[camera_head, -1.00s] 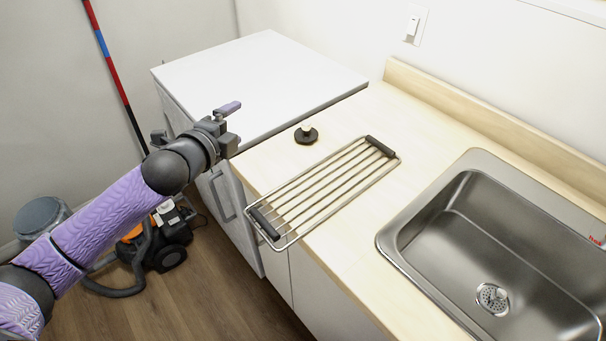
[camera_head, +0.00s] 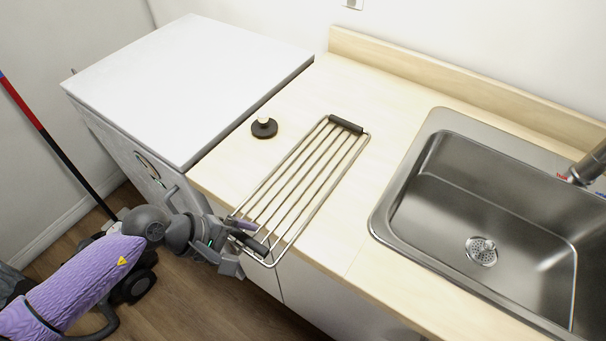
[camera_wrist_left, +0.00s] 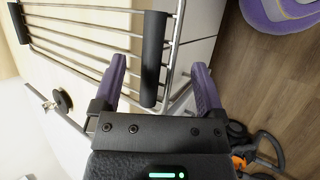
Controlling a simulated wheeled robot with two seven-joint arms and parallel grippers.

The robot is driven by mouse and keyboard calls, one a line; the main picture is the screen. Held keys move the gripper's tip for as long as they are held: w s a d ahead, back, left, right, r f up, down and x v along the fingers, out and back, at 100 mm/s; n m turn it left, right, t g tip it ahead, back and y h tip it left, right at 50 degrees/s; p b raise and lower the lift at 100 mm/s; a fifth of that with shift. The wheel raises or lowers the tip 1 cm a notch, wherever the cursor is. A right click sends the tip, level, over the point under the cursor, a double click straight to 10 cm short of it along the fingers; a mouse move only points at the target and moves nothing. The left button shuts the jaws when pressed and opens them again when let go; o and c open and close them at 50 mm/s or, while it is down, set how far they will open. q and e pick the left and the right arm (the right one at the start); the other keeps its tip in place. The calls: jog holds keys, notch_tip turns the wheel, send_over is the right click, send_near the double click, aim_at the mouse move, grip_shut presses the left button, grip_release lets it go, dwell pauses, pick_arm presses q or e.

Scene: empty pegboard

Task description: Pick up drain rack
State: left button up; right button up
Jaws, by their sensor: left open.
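The drain rack (camera_head: 318,175) is a flat frame of thin metal bars with a black grip at each end. It lies on the wooden counter, with its near end reaching the front edge. My left gripper (camera_head: 243,241) is at that near end, beside the near black grip. In the left wrist view, the open purple fingers of my left gripper (camera_wrist_left: 161,77) appear on either side of the near black grip (camera_wrist_left: 153,55). I cannot tell whether they touch it. My right gripper is out of view.
A steel sink (camera_head: 378,222) is set into the counter (camera_head: 345,235) right of the rack. A small black round stopper (camera_head: 264,128) lies left of the rack. A white-topped cabinet (camera_head: 190,80) stands at the left. Bare counter lies between rack and sink.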

pick_arm(q)
jog(key=shift+d+f, duration=0.3)
jog(key=shift+f, duration=0.05)
grip_shut()
jog(key=shift+w, duration=0.1)
dwell(1.1)
